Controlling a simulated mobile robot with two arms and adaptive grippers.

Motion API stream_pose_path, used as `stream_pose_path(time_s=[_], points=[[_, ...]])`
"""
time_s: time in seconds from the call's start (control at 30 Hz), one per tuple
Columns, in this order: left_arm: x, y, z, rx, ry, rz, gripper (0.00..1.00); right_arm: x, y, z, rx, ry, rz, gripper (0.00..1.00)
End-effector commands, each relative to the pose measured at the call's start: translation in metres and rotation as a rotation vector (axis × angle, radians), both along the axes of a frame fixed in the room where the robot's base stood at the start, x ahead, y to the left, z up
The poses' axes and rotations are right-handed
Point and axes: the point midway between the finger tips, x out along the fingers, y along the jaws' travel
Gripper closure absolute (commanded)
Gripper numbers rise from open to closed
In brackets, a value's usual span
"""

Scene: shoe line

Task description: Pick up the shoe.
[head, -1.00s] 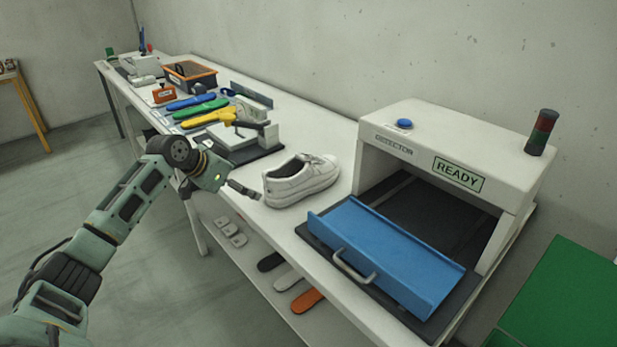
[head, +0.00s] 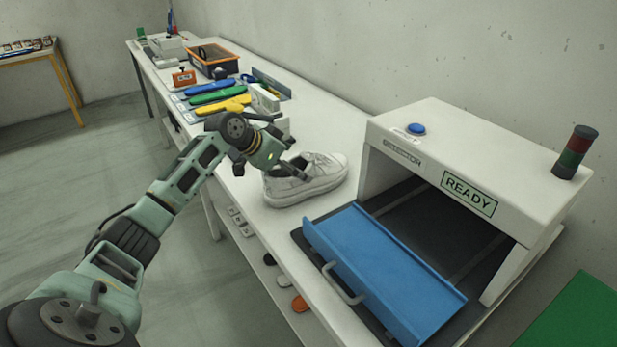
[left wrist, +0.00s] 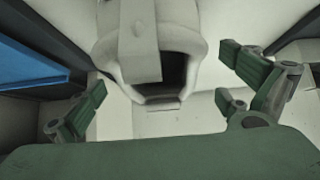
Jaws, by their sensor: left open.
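A white shoe (head: 312,182) stands upright on the white table, left of the detector machine, its toe pointing to the upper right. My left gripper (head: 288,152) is open at the heel end of the shoe, partly in front of it. In the left wrist view the shoe (left wrist: 115,45) shows its dark opening, and the open fingers of my left gripper (left wrist: 165,85) spread to either side of its heel end. The fingers look apart from the shoe. My right gripper is not in view.
The detector machine (head: 455,140) with a READY sign has a blue tray (head: 385,270) with a handle at its mouth. A wall runs behind the table (head: 340,118).

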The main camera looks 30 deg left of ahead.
Motion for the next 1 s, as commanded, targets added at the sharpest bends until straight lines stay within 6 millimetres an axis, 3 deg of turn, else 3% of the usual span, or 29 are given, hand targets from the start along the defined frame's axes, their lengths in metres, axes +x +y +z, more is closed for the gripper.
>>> stream_pose_path(time_s=[0.23,0.57,1.0], points=[[0.025,-0.011,-0.023,-0.003,0.001,0.0,0.03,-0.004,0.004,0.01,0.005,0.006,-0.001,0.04],[0.029,-0.012,-0.029,-0.001,0.001,0.0,0.04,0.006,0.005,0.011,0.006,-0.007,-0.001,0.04],[0.028,-0.012,-0.03,-0.001,0.004,0.0,0.43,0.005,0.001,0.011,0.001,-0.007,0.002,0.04]])
